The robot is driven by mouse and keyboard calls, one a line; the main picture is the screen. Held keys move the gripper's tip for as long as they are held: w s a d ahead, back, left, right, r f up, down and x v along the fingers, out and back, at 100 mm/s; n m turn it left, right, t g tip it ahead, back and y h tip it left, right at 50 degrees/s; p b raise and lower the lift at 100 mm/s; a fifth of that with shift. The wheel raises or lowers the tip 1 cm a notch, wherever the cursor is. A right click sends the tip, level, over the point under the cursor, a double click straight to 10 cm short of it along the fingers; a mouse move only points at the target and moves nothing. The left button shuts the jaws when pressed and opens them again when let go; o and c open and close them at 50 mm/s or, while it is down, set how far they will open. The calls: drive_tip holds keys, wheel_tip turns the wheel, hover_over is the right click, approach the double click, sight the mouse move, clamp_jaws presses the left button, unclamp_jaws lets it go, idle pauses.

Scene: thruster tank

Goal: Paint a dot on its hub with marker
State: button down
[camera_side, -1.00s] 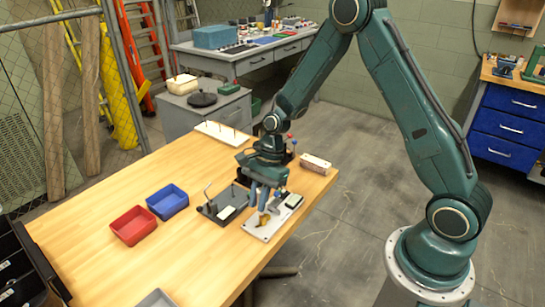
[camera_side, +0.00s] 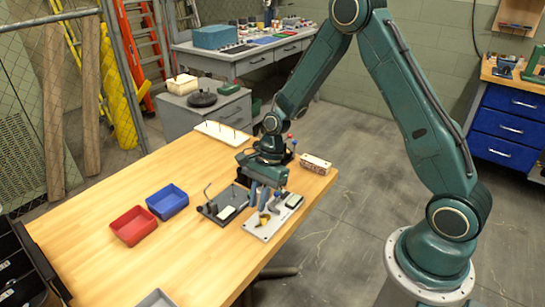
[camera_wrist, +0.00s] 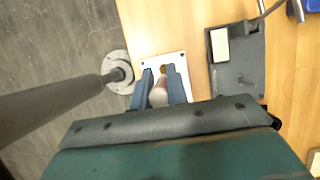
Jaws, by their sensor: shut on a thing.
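My gripper (camera_side: 262,195) is over the pale mounting plate (camera_side: 252,227) near the table's right edge. Its two blue-grey fingers are shut on a pale, rounded thing (camera_wrist: 158,93), which looks like the marker; its far end is hard to make out. The plate also shows in the wrist view (camera_wrist: 177,58).
A dark fixture (camera_side: 213,207) with an upright lever stands left of the plate. Red (camera_side: 133,226) and blue (camera_side: 168,202) bins are further left. A holed block (camera_side: 316,162) and a pegged white strip (camera_side: 223,133) lie behind. The table's near left is mostly clear.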

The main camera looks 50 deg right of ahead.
sight(258, 190)
drive_tip(key=shift+r, duration=2.5)
